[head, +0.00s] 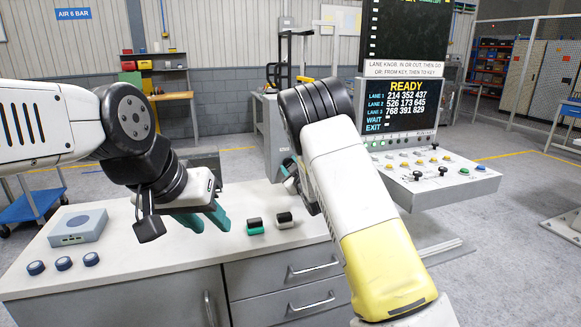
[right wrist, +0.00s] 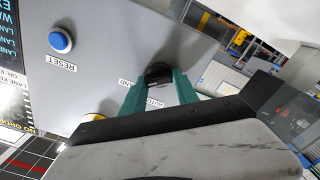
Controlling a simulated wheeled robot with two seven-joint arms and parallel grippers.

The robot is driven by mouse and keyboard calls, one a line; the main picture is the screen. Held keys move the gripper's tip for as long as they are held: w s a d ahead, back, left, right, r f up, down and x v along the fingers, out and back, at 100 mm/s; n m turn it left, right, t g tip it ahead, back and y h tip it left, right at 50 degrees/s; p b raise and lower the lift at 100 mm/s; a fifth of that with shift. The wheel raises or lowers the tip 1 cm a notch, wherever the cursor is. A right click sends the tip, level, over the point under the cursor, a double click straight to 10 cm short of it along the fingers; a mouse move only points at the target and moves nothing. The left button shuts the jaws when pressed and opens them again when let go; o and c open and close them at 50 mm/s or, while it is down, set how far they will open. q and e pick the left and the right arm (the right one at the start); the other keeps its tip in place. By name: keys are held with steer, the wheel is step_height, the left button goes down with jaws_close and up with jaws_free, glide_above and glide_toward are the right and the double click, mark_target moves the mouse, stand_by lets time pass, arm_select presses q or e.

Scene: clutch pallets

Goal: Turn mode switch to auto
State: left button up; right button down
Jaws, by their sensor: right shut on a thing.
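The mode switch (right wrist: 158,70) is a small black knob on a grey panel in the right wrist view, with the labels HAND and AUTO beside it. My right gripper (right wrist: 161,80) has its green fingers on either side of the knob and is shut on it. The fingers partly cover the knob, and I cannot tell which way it points. In the head view my right arm hides the switch. My left gripper (head: 203,221) is open and empty above the workbench.
A blue RESET button (right wrist: 60,41) and a yellow button (right wrist: 95,117) are on the same panel. The display (head: 397,104) reads READY, above a sloped console (head: 440,178) with several buttons. A grey box (head: 78,228), round dark pucks and two small blocks stand on the workbench (head: 130,262).

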steer(key=shift+a+f+n, duration=0.1)
steer(key=shift+f+n, duration=0.05)
steer(key=shift+n, duration=2.5)
steer(key=shift+f+n, duration=0.1)
steer(key=shift+n, duration=2.55)
steer(key=c, duration=1)
jaws_free()
steer(key=shift+s, duration=0.15)
steer(key=v, duration=0.7)
steer(key=shift+s, duration=0.3)
steer(key=shift+r, duration=0.1)
